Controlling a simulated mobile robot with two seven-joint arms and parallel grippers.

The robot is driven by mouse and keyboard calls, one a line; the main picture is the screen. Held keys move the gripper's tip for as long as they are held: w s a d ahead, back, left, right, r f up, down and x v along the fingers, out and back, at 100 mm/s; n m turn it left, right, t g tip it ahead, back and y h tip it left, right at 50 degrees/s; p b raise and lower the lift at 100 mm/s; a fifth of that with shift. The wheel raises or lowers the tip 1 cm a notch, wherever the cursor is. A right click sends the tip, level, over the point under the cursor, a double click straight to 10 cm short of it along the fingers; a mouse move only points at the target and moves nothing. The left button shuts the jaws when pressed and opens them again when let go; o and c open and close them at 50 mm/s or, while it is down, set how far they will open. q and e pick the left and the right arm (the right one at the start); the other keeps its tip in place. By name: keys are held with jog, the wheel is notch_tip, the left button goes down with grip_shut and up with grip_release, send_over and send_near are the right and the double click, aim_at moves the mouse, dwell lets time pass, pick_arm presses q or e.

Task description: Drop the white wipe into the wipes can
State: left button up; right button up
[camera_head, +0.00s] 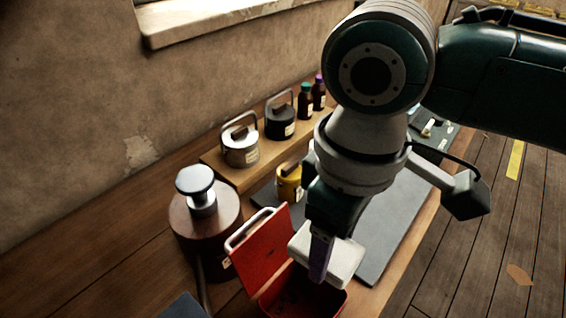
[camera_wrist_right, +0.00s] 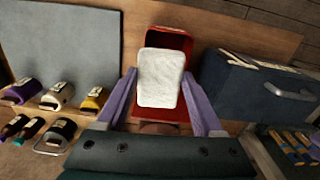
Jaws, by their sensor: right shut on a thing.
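The white wipe (camera_head: 343,262) is a pale folded pad with rounded corners. My right gripper (camera_head: 322,262) is shut on it, with one purple finger showing against its near side in the head view. In the right wrist view the wipe (camera_wrist_right: 160,78) lies between the two purple fingers of the right gripper (camera_wrist_right: 162,90). The red wipes can (camera_head: 285,300) stands below the wipe, its red lid (camera_head: 262,258) swung open to the left. The can (camera_wrist_right: 172,40) also shows behind the wipe in the right wrist view, which hides part of its opening. My left gripper is out of view.
A round wooden-bodied press with a dark knob (camera_head: 203,220) stands left of the can. A wooden shelf (camera_head: 228,172) at the wall carries lidded pots and bottles. A grey mat (camera_head: 385,235) lies behind the can. A dark blue box (camera_wrist_right: 255,90) stands beside it in the wrist view.

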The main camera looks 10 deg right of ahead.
jog(key=shift+s+a+f+n, duration=0.25)
jog(key=shift+s+f, duration=0.1)
jog(key=shift+f, duration=0.1)
jog(key=shift+s+a+f+n, duration=0.1)
jog(key=shift+s+f+n, duration=0.2)
jog(key=shift+f, duration=0.45)
pick_arm(q)
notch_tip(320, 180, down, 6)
jog(key=b, duration=0.6)
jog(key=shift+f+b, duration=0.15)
jog(key=shift+b, duration=0.25)
pick_arm(e)
notch_tip(320, 180, down, 5)
jog(key=shift+d+f, duration=0.1)
jog(key=shift+f, duration=0.1)
jog(key=o, duration=1.2)
jog(key=shift+r, duration=0.1)
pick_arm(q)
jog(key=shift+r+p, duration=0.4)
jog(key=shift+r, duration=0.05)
pick_arm(e)
notch_tip(320, 180, up, 10)
jog(key=shift+f, duration=0.1)
